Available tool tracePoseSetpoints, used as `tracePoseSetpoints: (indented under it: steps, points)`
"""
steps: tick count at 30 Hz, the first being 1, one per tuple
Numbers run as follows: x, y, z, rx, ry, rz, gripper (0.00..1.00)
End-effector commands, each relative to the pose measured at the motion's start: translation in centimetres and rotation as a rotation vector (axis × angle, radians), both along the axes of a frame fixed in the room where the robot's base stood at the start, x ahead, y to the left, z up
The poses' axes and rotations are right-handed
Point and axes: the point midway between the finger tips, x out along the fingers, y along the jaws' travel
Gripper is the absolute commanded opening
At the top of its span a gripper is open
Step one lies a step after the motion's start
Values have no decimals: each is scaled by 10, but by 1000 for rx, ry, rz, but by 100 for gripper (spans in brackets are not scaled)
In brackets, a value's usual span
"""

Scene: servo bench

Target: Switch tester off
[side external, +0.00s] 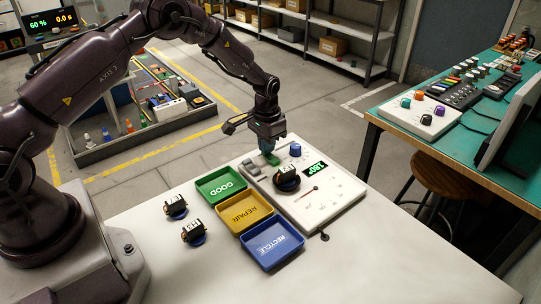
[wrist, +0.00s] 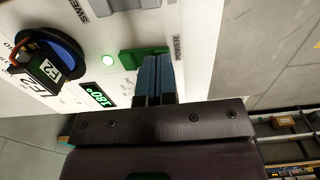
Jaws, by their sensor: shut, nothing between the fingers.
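The servo tester (side external: 335,209) is a white panel on the bench with a lit display (side external: 315,168), reading 180° in the wrist view (wrist: 97,96). In the side view my gripper (side external: 268,149) is low over the tester's far left corner.
A black servo (side external: 287,179) sits on the tester, near a blue knob (side external: 295,149). Left of the tester are the green GOOD tray (side external: 238,190), yellow REPAIR tray (side external: 261,205) and blue RECYCLE tray (side external: 271,262). Two servos (side external: 176,208) (side external: 194,233) stand further left. The front bench is clear.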

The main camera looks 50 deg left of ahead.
Motion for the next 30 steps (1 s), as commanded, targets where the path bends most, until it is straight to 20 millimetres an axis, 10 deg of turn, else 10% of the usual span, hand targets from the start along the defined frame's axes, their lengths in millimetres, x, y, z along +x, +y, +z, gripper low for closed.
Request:
tracePoseSetpoints:
  steps: [14, 30]
  points:
    - [0, 0, -3, 0, -1, 0, 0]
    - [0, 0, 40, 0, -2, 0, 0]
